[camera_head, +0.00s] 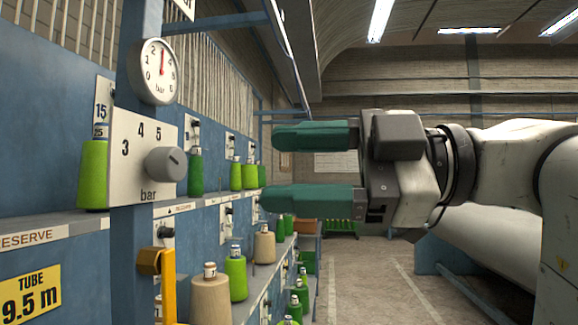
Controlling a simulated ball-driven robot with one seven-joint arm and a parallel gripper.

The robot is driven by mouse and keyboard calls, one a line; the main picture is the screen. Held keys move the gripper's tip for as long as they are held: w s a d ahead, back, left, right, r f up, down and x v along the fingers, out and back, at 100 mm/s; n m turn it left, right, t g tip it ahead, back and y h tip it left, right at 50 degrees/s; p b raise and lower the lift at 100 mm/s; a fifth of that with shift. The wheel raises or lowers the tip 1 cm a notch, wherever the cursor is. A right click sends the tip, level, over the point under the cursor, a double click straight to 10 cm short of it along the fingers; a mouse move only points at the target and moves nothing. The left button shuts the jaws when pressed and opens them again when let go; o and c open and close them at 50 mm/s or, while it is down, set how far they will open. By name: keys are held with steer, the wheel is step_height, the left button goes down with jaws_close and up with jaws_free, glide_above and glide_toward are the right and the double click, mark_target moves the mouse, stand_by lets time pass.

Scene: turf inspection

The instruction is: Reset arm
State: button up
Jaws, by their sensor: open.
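My gripper (308,167) is in the right middle of the head view, at the end of my arm coming in from the right. Its two green fingers point left and stand apart, with nothing between them. The fingertips are to the right of a grey knob (165,164) on a white panel marked 3, 4, 5 and bar (128,146). The fingers do not appear to touch anything.
A blue rack with green and tan yarn cones (210,298) runs along the left. A round bar gauge (158,72) hangs above the panel. A yellow handle (168,285) sits below it. Floor with painted lines (375,280) is open at lower right.

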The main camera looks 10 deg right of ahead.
steer(key=w+d+f+m+t+h, duration=0.2)
steer(key=w+d+f+m+t, duration=0.1)
steer(key=w+f+m, duration=0.5)
steer(key=d+f+m+h+p, duration=0.1)
steer(key=d+f+m+h, duration=0.15)
steer(key=f, duration=0.75)
steer(key=d+f+m+h+p, duration=0.15)
steer(key=f+m, duration=0.25)
steer(key=f, duration=0.7)
steer(key=d+f+m+h, duration=0.3)
steer(key=f, duration=0.7)
steer(key=s+d+f+m+g+h+p, duration=0.1)
steer(key=s+d+f+m+g+h, duration=0.1)
steer(key=s+f, duration=0.6)
steer(key=s+d+f+m+g+h, duration=0.25)
steer(key=s+f, duration=0.35)
steer(key=f, duration=0.4)
steer(key=s+d+f+m+g+h, duration=0.1)
steer(key=s+f, duration=0.3)
steer(key=s, duration=0.4)
steer(key=s+d+f+m+g+h+p, duration=0.1)
steer(key=s+d+f, duration=0.3)
steer(key=s, duration=0.5)
steer(key=shift+d+m+g+h, duration=0.35)
steer(key=shift+m+g+h, duration=0.15)
steer(key=shift+g+h, duration=0.35)
